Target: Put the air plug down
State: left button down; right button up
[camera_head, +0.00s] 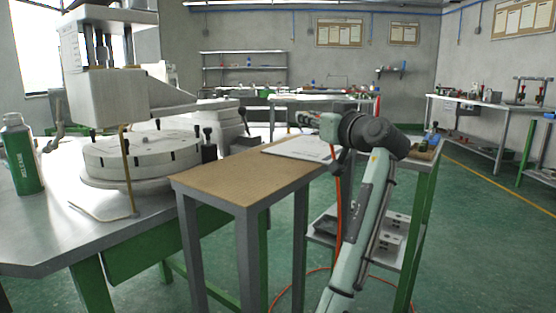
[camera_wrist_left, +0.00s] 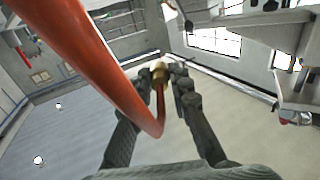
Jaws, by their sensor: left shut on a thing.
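My left gripper (camera_head: 302,118) is held above the small brown-topped table (camera_head: 235,172), near its back right corner, pointing left. In the wrist view my left gripper (camera_wrist_left: 163,85) is shut on the air plug (camera_wrist_left: 159,73), a small brass fitting at the end of an orange-red hose (camera_wrist_left: 95,55). The hose runs large across the near left of that view. In the head view the orange hose (camera_head: 338,200) hangs from my wrist down to the floor. The plug is too small to make out there. My right gripper is not in view.
A wax injection machine (camera_head: 105,98) with a round plate (camera_head: 130,160) stands on the metal table at left, beside a green bottle (camera_head: 20,155). A white sheet or panel (camera_head: 303,148) lies on the brown table's far end. Its near part is bare.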

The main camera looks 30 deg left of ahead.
pick_arm(q)
jog(key=s+a+r+n+g+y, duration=0.1)
jog(key=s+g, duration=0.1)
jog(key=s, duration=0.2)
send_over(257, 178)
notch_tip(257, 178, down, 6)
jog(key=shift+w+f+p, duration=0.15)
jog(key=shift+p, duration=0.2)
jog(key=shift+f, duration=2.1)
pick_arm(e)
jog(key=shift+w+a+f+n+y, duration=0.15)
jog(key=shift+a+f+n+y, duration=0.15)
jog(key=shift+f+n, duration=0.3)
pick_arm(q)
jog(key=shift+f, duration=0.1)
jog(key=c, duration=1.4)
grip_release()
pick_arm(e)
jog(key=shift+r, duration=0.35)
